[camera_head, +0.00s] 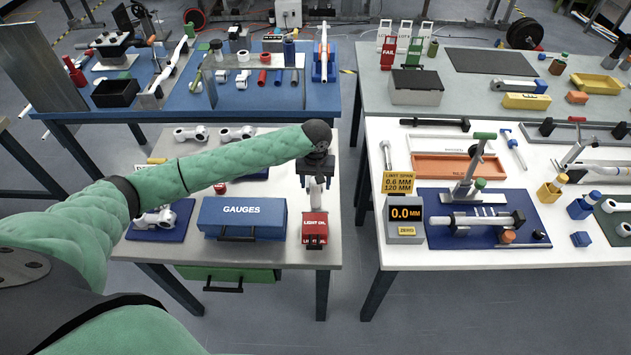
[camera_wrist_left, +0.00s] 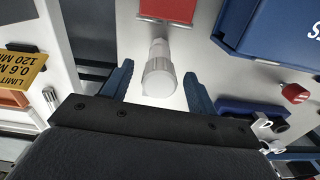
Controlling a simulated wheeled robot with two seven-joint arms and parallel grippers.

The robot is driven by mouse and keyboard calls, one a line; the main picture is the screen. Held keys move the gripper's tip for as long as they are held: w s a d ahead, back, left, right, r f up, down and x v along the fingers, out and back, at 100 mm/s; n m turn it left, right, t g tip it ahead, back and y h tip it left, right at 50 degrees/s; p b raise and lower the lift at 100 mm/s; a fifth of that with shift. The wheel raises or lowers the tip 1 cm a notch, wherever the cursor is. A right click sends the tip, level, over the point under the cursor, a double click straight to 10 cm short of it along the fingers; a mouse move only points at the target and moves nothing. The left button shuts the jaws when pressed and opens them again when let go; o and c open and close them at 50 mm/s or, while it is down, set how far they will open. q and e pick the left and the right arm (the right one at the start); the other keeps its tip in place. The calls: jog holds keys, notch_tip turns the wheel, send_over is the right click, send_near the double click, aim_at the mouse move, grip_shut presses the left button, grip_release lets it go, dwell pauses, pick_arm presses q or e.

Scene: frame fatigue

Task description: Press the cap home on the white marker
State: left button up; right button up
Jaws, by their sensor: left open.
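My left gripper (camera_head: 317,180) reaches over the grey table from the left. Its two blue fingers (camera_wrist_left: 158,75) stand apart in the left wrist view, with the white spout (camera_wrist_left: 159,72) of a red oil can between them. I cannot tell whether either finger touches the spout. The red can (camera_head: 315,230), labelled LIGHT OIL, stands near the table's front edge; its red body (camera_wrist_left: 167,10) is at the top of the wrist view. A slim white, blue-ended piece (camera_head: 514,148) on the white table may be the marker; cap details are too small to tell. My right gripper is out of view.
A blue GAUGES box (camera_head: 242,218) stands close left of the can. A gap to the floor separates the grey table from the white table (camera_head: 400,258). There, a 0.0 MM display (camera_head: 405,217) and an orange tray (camera_head: 456,168) stand near a blue fixture board (camera_head: 440,238).

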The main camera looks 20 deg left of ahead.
pick_arm(q)
jog(key=shift+r+b, duration=0.4)
jog(key=shift+r, duration=0.1)
notch_tip(320, 180, up, 2)
jog(key=shift+r+b, duration=0.2)
jog(key=shift+b, duration=0.4)
notch_tip(320, 180, up, 3)
jog(key=shift+r+b, duration=0.1)
jog(key=shift+b, duration=0.5)
jog(key=shift+r, duration=0.65)
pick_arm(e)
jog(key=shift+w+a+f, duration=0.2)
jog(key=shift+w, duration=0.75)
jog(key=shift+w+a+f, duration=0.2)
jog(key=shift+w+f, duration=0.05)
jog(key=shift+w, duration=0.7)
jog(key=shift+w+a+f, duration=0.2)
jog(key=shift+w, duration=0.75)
